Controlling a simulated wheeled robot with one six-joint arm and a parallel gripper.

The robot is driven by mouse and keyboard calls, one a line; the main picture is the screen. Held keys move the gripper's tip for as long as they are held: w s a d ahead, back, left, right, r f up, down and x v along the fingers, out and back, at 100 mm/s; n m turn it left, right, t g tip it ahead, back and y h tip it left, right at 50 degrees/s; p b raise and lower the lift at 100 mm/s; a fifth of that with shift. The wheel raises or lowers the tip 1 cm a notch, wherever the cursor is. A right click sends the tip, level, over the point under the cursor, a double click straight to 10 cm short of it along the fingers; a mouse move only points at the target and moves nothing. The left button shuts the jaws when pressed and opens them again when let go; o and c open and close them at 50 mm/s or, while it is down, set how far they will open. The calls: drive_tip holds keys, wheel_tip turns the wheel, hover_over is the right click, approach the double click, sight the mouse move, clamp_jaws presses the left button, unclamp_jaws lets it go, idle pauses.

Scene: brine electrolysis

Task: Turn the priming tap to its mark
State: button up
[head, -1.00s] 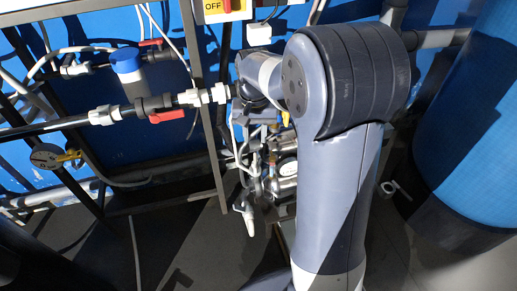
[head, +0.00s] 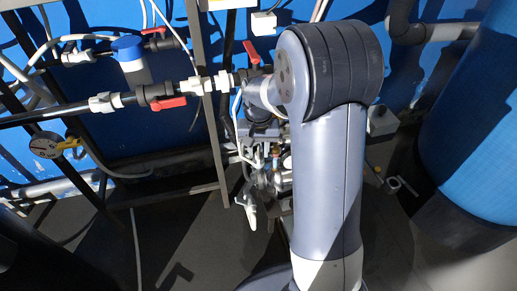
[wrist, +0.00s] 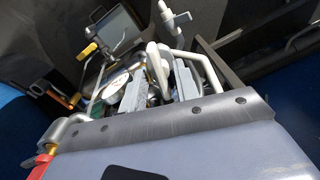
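Several valves are in view, and I cannot tell for sure which is the priming tap. Red-handled valves show on the pipes, one on the black pipe (head: 168,104) and one upright beside my arm (head: 252,52). In the wrist view, my gripper (wrist: 160,88) has its two grey fingers apart, with pipes and fittings seen beyond them. A yellow handle (wrist: 88,51) is to their upper left, apart from them. In the head view my gripper is largely hidden by my arm.
A blue tank (head: 480,130) stands at the right. A metal frame post (head: 208,100) and pipes crowd the left. A blue-capped fitting (head: 128,52) sits above the black pipe. A red handle (wrist: 40,166) is at the wrist view's lower left. Floor at the lower left is fairly clear.

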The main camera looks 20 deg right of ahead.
clamp_jaws()
drive_tip(key=shift+r, duration=0.1)
drive_tip(key=shift+r+n+p, duration=0.1)
drive_tip(key=shift+n+p, duration=0.7)
drive_tip(key=shift+f+n+p, duration=0.2)
drive_tip(key=shift+n+p, duration=0.1)
drive_tip(key=shift+n, duration=0.5)
drive_tip(key=shift+o, duration=0.3)
unclamp_jaws()
drive_tip(key=shift+r, duration=0.1)
